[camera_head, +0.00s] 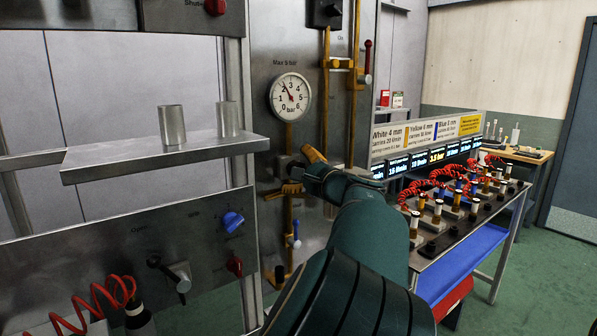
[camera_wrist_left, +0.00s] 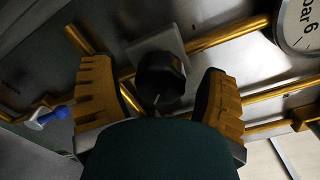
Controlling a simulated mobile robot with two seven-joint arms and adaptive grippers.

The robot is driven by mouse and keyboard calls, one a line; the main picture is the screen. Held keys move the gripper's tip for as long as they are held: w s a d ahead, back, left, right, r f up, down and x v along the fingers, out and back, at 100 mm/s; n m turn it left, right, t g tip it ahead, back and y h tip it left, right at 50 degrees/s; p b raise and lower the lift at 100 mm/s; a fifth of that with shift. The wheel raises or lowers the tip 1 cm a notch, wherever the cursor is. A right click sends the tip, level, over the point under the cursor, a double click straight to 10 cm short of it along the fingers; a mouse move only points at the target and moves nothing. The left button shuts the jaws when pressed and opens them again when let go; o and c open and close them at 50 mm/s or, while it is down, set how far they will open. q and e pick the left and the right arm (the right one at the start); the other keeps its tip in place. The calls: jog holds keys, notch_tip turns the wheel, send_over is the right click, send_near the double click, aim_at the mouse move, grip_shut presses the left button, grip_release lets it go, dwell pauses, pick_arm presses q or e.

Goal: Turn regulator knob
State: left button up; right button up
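The regulator knob (camera_wrist_left: 161,80) is black and round, with a light mark on its face, on a grey block on the pipework. In the left wrist view it lies between the two tan fingers of my left gripper (camera_head: 303,170), with a visible gap on either side. The gripper is open. In the head view it is at the panel below the round pressure gauge (camera_head: 290,97), and it mostly hides the knob. The gauge needle points up and left, seemingly between 2 and 3 bar. Part of the gauge (camera_wrist_left: 303,22) also shows in the left wrist view. My right gripper is not in view.
Brass pipes (camera_head: 325,95) run beside the gauge, with a blue-handled valve (camera_head: 294,240) below. A metal shelf (camera_head: 160,155) with two metal cylinders stands left. A bench (camera_head: 470,225) with red coiled hoses stands right. Green floor is clear beyond it.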

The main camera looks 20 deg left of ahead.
pick_arm(q)
jog(key=v, duration=1.2)
jog(key=shift+s, duration=0.1)
